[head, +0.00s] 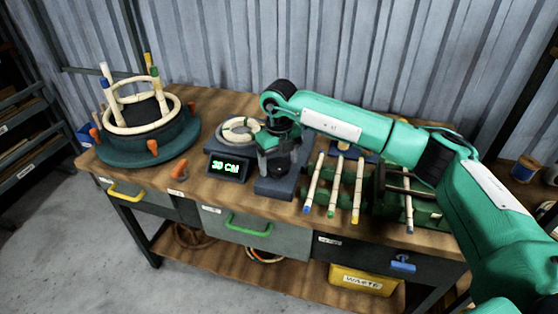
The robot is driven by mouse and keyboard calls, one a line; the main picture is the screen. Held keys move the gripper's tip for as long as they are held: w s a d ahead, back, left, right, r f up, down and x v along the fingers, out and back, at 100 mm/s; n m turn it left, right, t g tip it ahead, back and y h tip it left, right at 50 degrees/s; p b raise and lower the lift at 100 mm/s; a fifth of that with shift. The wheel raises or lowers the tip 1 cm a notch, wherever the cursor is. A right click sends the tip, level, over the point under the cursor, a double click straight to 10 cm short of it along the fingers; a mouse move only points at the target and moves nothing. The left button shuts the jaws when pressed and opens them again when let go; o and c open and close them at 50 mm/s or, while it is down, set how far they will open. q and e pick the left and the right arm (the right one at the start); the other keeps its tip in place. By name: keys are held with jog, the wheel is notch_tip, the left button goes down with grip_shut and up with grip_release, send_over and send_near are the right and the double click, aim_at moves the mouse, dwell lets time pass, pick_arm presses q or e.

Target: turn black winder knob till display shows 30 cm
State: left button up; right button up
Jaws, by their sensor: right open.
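The winder's display (228,167) is a dark box with green characters that look like 30 CM; the first digit is small and not fully clear. A coil of pale rattan (240,129) lies on the round plate behind the display. My right gripper (272,170) points down over the grey block (275,188) just right of the display. Its jaws are open. The black knob is not clearly visible; the gripper covers that spot, and I cannot tell whether the fingers touch it. My left gripper is out of view.
A green round bending form (150,147) with orange clamps and pale rings stands at the left. Several rattan sticks with coloured tips lie on a green rack (345,185) right of the gripper. An orange clamp (178,172) lies near the front edge.

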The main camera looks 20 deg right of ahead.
aim_at(279, 165)
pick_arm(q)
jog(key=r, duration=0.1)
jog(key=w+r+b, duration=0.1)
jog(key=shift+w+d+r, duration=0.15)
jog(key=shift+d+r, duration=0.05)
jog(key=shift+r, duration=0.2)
pick_arm(e)
notch_tip(279, 165, up, 14)
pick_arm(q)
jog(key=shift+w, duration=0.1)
pick_arm(e)
jog(key=shift+f, duration=0.1)
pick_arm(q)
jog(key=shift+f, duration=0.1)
